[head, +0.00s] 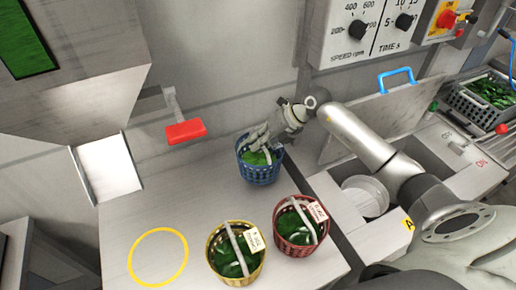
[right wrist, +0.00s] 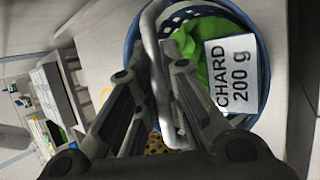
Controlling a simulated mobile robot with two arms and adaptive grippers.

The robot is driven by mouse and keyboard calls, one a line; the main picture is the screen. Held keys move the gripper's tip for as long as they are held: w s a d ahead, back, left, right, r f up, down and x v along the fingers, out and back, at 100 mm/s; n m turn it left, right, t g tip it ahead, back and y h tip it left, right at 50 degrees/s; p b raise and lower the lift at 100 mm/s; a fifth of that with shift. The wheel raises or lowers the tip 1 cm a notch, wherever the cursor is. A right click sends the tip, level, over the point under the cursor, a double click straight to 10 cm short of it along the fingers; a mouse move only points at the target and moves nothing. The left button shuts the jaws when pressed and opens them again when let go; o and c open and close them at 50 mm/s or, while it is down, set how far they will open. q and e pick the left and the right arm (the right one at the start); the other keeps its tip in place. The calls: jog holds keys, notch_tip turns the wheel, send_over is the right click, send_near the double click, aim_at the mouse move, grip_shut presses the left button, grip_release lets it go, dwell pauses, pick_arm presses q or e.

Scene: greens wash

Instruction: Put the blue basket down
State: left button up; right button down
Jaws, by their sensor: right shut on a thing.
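The blue basket (head: 261,174) holds green leaves and is at the back of the grey table (head: 205,195) in the head view. My right gripper (head: 257,141) is above it, shut on its grey handle. In the right wrist view the handle (right wrist: 150,45) runs between the fingers, and the blue basket (right wrist: 263,28) shows a white label (right wrist: 231,75) reading "CHARD 200 g". I cannot tell whether its base touches the table. A yellow ring (head: 187,250) is marked on the table at front left, with nothing in it. My left gripper is not in view.
A yellow basket (head: 217,272) and a red basket (head: 301,251), both with greens and labels, stand at the front of the table. A red paddle (head: 186,131) juts out at the back left. A basin (head: 365,196) lies right of the table.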

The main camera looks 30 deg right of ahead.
notch_tip(320, 180, down, 3)
jog(key=shift+p, duration=0.35)
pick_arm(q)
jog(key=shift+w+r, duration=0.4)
pick_arm(e)
jog(key=shift+f, duration=0.15)
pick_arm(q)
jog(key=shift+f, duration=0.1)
pick_arm(e)
jog(key=shift+f, duration=0.1)
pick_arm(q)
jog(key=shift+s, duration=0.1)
pick_arm(e)
jog(key=c, duration=1.5)
grip_release()
jog(key=shift+c, duration=0.2)
